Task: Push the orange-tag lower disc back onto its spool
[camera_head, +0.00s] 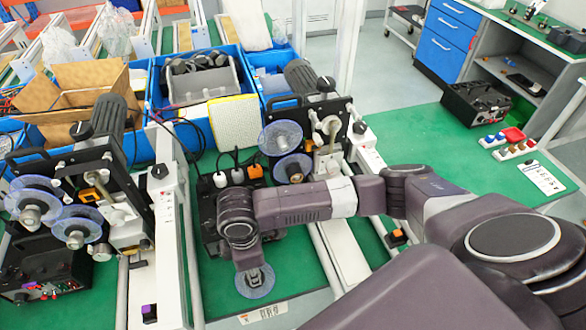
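The right-hand coder machine (330,135) stands behind my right forearm, and an orange tag (396,237) is on the rail end in front of it. It carries a clear bluish upper disc (272,132) and, just below, a lower disc (283,168) with a dark and orange hub. I cannot tell how far the lower disc sits along its spool. My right gripper (252,268) points down, well in front of these discs. Another clear bluish disc (262,286) shows right at its fingertips; whether it is held is unclear. My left gripper is not in view.
The left coder machine (100,165) has two similar discs and a purple tag (148,311). A black box with plugs (212,200) stands beside my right wrist. Blue bins (205,90) line the back. Green mat (225,308) is clear at the front.

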